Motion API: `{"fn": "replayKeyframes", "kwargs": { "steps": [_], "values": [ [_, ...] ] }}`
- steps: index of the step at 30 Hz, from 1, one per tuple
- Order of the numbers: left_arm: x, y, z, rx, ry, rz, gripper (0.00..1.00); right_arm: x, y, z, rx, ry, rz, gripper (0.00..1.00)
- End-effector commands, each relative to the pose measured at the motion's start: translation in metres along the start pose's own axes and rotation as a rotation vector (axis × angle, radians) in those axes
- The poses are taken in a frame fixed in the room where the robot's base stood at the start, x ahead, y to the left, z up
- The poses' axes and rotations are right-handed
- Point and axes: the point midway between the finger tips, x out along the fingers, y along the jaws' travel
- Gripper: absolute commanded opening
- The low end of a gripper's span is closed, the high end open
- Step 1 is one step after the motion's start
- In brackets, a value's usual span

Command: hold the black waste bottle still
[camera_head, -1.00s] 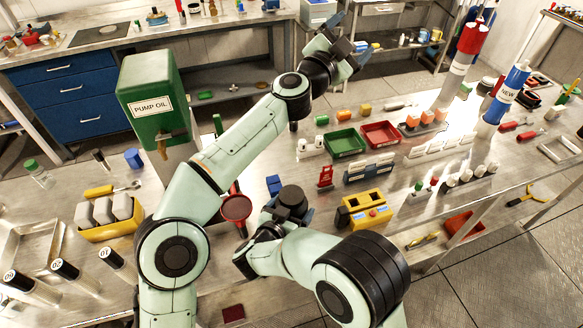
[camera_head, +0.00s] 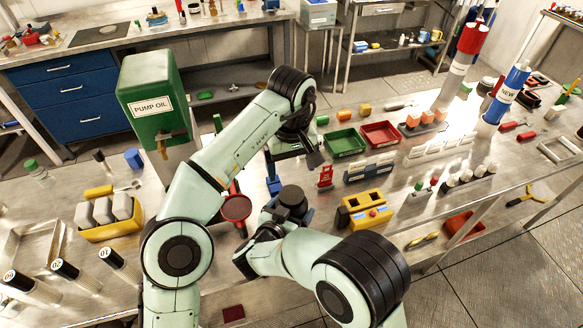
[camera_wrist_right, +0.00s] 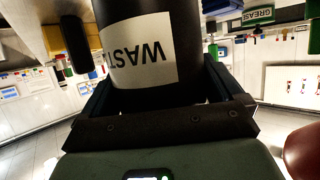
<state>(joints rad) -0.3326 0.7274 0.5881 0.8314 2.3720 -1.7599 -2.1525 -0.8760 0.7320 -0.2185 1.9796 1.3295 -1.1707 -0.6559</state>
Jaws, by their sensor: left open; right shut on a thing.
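The black waste bottle (camera_head: 292,199) stands near the front of the bench in the head view. In the right wrist view the bottle (camera_wrist_right: 140,45) fills the upper middle, with its white "WASTE" label upside down. My right gripper (camera_wrist_right: 160,92) is shut on it, with a finger on each side of the black body. In the head view the right arm comes up to the bottle from the front, and the hand is partly hidden. My left gripper (camera_head: 294,158) is open and empty, pointing down just beyond the bottle, apart from it as far as I can see.
A red round-topped thing (camera_head: 236,208) stands just left of the bottle. A yellow block with slots (camera_head: 364,211) lies to its right. The green pump oil tank (camera_head: 150,100) stands at the left. Green (camera_head: 345,142) and red (camera_head: 381,134) trays lie behind.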

Motion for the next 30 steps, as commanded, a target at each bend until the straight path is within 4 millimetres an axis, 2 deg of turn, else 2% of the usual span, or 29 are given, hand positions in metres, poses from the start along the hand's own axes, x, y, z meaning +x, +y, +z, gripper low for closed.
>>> {"fn": "replayKeyframes", "kwargs": {
  "steps": [3,7,15,21,30],
  "values": [
    [0.002,-0.003,0.011,0.006,-0.053,-0.014,0.87,0.000,0.001,0.001,-0.001,-0.001,0.001,0.09],
    [0.012,-0.004,0.013,0.007,-0.061,-0.019,0.87,0.000,0.001,0.001,-0.001,-0.001,0.001,0.09],
    [0.053,-0.005,0.015,0.006,-0.061,-0.018,0.87,0.000,0.001,0.001,-0.001,-0.001,0.001,0.09],
    [0.074,-0.005,0.016,0.005,-0.059,-0.017,0.87,0.000,0.001,0.001,-0.001,-0.001,0.001,0.09],
    [0.079,-0.004,0.016,0.005,-0.058,-0.014,0.87,0.000,0.001,0.001,-0.001,-0.001,0.001,0.09]
  ]
}}
